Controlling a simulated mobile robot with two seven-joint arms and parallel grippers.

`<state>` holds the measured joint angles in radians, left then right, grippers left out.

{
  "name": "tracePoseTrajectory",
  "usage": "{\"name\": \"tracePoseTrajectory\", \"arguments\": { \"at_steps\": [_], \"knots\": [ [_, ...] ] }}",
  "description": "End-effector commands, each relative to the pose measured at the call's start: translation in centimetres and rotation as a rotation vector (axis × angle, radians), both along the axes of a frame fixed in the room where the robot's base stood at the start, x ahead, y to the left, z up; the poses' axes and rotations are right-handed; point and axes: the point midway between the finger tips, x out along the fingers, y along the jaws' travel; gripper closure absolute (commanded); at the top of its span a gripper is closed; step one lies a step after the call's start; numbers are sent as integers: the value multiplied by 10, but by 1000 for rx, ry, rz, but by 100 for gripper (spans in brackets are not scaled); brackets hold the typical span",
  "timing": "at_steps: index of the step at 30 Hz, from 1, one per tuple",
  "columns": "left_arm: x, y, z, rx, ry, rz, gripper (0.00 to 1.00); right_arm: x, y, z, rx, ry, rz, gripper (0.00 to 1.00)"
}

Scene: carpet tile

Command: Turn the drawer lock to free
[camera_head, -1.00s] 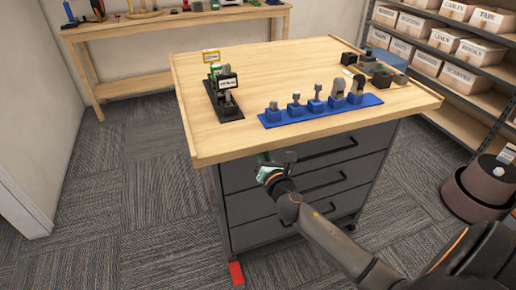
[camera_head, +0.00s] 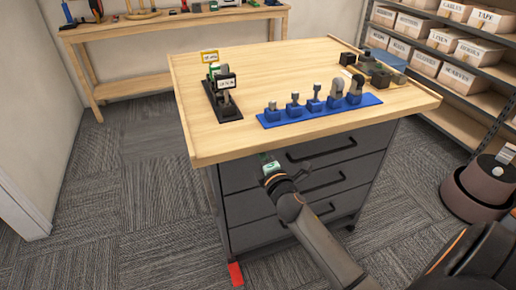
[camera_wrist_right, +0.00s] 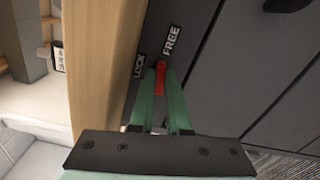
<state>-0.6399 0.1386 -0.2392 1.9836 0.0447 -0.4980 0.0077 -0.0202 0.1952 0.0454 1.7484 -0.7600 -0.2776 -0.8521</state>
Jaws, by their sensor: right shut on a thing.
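The drawer unit (camera_head: 310,190) is dark grey under a wooden top. On its front, near the top edge, the wrist view shows the labels LOCK (camera_wrist_right: 139,60) and FREE (camera_wrist_right: 172,40). A small red lock lever (camera_wrist_right: 161,78) is between my right fingertips, its end toward the gap between the labels, closer to FREE. My right gripper (camera_wrist_right: 160,88) is shut on this lever with its green fingers. In the head view the right gripper (camera_head: 268,162) is at the unit's upper left front, and the lever is hidden there. My left gripper is not in view.
The wooden worktop (camera_head: 250,75) overhangs just above my right gripper. A blue tool rack (camera_head: 320,110) and a black stand (camera_head: 222,100) sit on it. Drawer handles (camera_head: 322,150) stick out right of the gripper. A red piece (camera_head: 236,274) is at floor level.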

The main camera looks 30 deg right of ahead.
Motion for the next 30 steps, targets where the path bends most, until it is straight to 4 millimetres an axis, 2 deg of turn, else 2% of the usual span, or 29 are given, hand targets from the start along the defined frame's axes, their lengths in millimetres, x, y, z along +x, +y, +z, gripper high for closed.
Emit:
{"name": "tracePoseTrajectory", "arguments": {
  "at_steps": [12,30],
  "knots": [
    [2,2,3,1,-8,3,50,0,0,-2,201,-46,1,100],
    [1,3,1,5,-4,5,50,0,0,-2,235,-54,0,100]
  ]
}}
